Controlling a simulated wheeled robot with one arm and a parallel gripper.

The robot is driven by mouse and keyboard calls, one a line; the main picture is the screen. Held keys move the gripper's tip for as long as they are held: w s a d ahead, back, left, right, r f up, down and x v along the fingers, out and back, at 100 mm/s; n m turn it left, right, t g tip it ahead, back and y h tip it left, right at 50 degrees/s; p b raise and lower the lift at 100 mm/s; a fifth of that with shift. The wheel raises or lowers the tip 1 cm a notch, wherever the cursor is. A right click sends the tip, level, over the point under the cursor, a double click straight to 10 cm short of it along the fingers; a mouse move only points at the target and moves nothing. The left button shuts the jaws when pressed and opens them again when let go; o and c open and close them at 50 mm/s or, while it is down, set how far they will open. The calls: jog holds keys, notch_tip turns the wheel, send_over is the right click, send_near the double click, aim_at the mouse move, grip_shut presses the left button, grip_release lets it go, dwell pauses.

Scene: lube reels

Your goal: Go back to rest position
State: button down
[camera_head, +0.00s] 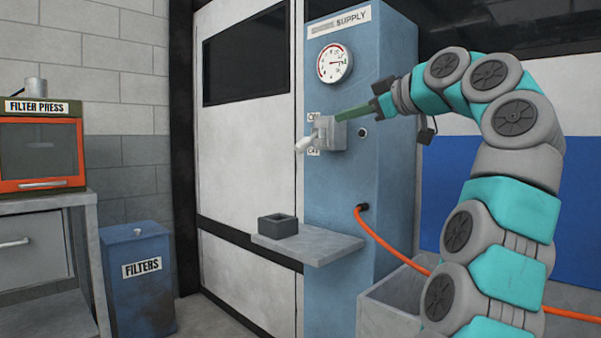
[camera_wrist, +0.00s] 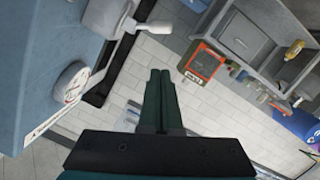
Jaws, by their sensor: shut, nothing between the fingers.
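My gripper (camera_head: 340,116) is at the front of the blue supply cabinet (camera_head: 340,210), close to the switch box (camera_head: 330,135) with its pale lever (camera_head: 304,145). The lever points down and to the left, toward the lower label. In the wrist view my gripper's two green fingers (camera_wrist: 160,75) lie together with nothing between them. The lever (camera_wrist: 150,27) shows at the upper left there, apart from the fingertips. In the head view I cannot tell whether the fingertips touch the switch box.
A gauge (camera_head: 335,63) sits above the switch box. A shelf (camera_head: 308,246) with a dark square holder (camera_head: 278,225) juts out below. An orange hose (camera_head: 390,247) runs down right past a grey bin (camera_head: 388,313). A filter press (camera_head: 40,150) and a blue filters bin (camera_head: 138,285) stand left.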

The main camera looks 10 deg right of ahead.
jog(key=s+a+f+m+g, duration=0.2)
jog(key=a+f+m+g, duration=0.3)
jog(key=a+f, duration=0.7)
jog(key=s+a+f+m+g+h, duration=0.1)
jog(key=s+f+g, duration=0.1)
jog(key=s+f, duration=0.45)
jog(key=s+a+f+g+h, duration=0.1)
jog(key=s+f+g+h, duration=0.15)
jog(key=f, duration=0.75)
jog(key=s+d+f+m+g+h, duration=0.2)
jog(key=s+d+f+g, duration=0.1)
jog(key=s+f, duration=1.1)
jog(key=s+d+f+m+g+h, duration=0.2)
jog(key=s+d+f, duration=0.3)
jog(key=s+f, duration=0.9)
jog(key=s+m+g, duration=0.1)
jog(key=s, duration=0.2)
jog(key=shift+d+h+p, duration=0.15)
jog(key=shift+h+p, duration=0.2)
jog(key=shift+w+d+m, duration=0.1)
jog(key=shift+d+m, duration=0.05)
jog(key=shift+m, duration=0.15)
